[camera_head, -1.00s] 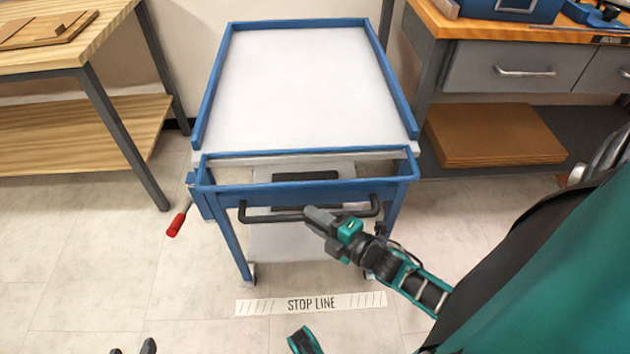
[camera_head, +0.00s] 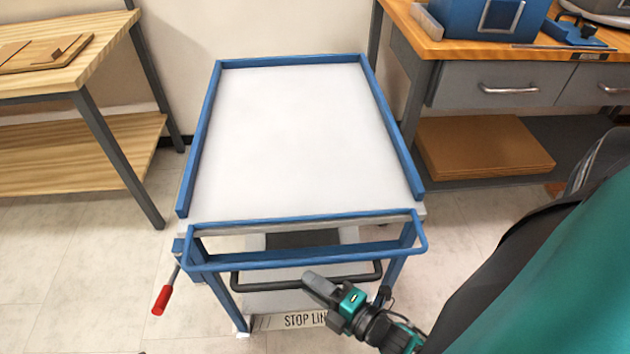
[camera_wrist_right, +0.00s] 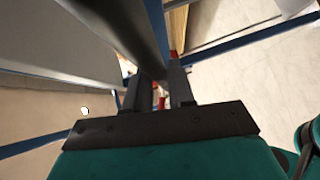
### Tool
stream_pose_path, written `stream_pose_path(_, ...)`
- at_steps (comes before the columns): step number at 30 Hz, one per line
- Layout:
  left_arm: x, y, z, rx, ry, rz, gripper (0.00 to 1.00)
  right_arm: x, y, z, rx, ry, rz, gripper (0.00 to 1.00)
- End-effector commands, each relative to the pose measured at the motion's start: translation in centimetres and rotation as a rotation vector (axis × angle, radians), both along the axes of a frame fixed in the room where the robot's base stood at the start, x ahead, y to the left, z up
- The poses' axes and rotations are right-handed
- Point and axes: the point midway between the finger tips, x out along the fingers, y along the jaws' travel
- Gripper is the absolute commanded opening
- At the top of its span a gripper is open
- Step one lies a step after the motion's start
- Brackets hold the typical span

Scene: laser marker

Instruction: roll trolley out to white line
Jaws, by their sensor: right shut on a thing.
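The blue-framed trolley (camera_head: 205,140) with a white top stands in the middle of the head view. A black handle bar (camera_head: 270,285) runs across its front, below the blue front rail. My right gripper (camera_head: 318,284) is shut on the handle bar; the bar also shows large in the right wrist view (camera_wrist_right: 115,25), where the fingers (camera_wrist_right: 162,90) reach up to it. The white floor strip marked STOP LINE (camera_head: 300,320) lies under the trolley's front edge, partly hidden by the trolley and my gripper. My left gripper is not in view.
A wooden table (camera_head: 60,75) with a lower shelf stands at the left. A workbench with drawers (camera_head: 505,88) and a brown box (camera_head: 485,150) below stands at the right. A red-gripped lever (camera_head: 161,300) sticks out at the trolley's front left. Floor in front is clear.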

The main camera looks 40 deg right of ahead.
Motion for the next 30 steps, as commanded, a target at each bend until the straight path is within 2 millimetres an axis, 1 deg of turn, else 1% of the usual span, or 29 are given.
stream_pose_path(3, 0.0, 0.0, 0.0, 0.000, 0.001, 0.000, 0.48, -0.1, 0.1, -0.1, 0.000, 0.002, 0.002, 0.00)
stream_pose_path(4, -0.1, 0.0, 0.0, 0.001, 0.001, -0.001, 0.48, -0.1, 0.1, -0.1, 0.001, 0.002, 0.002, 0.25)
stream_pose_path(10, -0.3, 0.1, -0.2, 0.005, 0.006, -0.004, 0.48, -0.1, 0.0, 0.0, 0.001, 0.002, 0.001, 0.44)
stream_pose_path(17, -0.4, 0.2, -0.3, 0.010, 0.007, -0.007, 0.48, -0.1, 0.0, 0.0, 0.001, 0.001, 0.000, 0.44)
stream_pose_path(20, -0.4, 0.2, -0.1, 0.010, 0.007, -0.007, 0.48, -0.6, -0.1, 0.1, 0.001, 0.002, 0.000, 0.44)
stream_pose_path(23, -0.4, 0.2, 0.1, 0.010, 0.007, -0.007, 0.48, -1.9, -0.4, 0.2, 0.000, 0.005, 0.000, 0.44)
stream_pose_path(30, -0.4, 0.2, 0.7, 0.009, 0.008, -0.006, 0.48, -7.1, -1.7, 1.0, -0.001, 0.007, 0.001, 0.44)
